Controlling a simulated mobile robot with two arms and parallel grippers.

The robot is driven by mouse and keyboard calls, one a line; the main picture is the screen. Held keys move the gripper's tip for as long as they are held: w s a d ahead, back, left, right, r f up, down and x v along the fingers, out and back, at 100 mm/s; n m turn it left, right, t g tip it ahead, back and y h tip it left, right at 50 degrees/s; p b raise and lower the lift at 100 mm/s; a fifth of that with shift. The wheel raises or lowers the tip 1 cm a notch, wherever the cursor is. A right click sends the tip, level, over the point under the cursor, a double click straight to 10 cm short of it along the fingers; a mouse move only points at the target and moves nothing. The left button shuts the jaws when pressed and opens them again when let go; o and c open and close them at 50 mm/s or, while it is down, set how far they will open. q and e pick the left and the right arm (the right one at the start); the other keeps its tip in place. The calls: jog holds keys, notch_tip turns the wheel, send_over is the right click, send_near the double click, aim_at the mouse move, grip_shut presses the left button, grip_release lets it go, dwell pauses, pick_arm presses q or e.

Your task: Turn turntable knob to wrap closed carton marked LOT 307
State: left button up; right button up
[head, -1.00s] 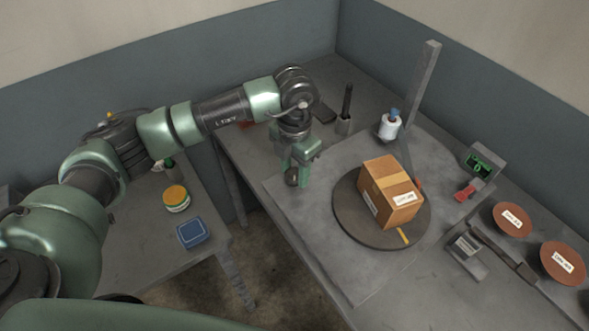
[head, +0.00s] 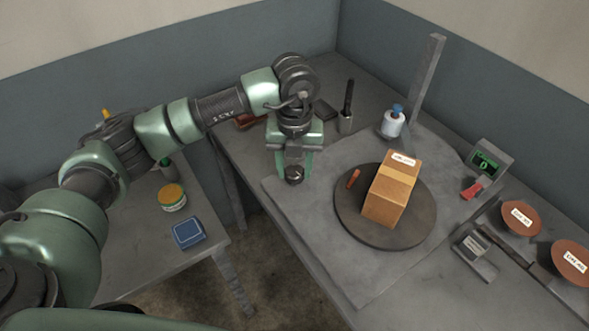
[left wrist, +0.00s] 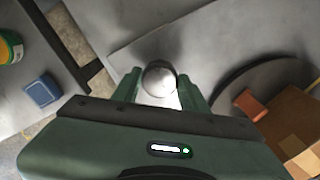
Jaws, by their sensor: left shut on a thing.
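The closed brown carton (head: 391,193) with tan tape stands on the round dark turntable (head: 358,229), its white label (head: 403,159) too small to read. An orange-brown piece (head: 353,179) sits at the turntable's left part, beside the carton; it also shows in the left wrist view (left wrist: 249,105). My left gripper (head: 294,172) is shut on the round grey knob (left wrist: 159,79), left of the turntable. The knob sits between both fingers in the left wrist view. My right gripper is in neither current view.
A post (head: 428,84) with a white film roll (head: 392,123) stands behind the turntable. A green display (head: 486,161), a red switch (head: 472,190) and two labelled brown discs (head: 521,217) are at right. A blue box (head: 188,233) and yellow-lidded jar (head: 172,197) sit on the left table.

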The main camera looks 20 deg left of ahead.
aim_at(295, 170)
pick_arm(q)
jog(key=n, duration=0.4)
jog(key=shift+w+r+n+b, duration=0.1)
jog(key=shift+n+b, duration=0.3)
dwell(0.4)
jog(key=o, duration=1.4)
notch_tip(295, 170, up, 8)
jog(key=shift+f+b, duration=0.1)
jog(key=shift+b, duration=0.5)
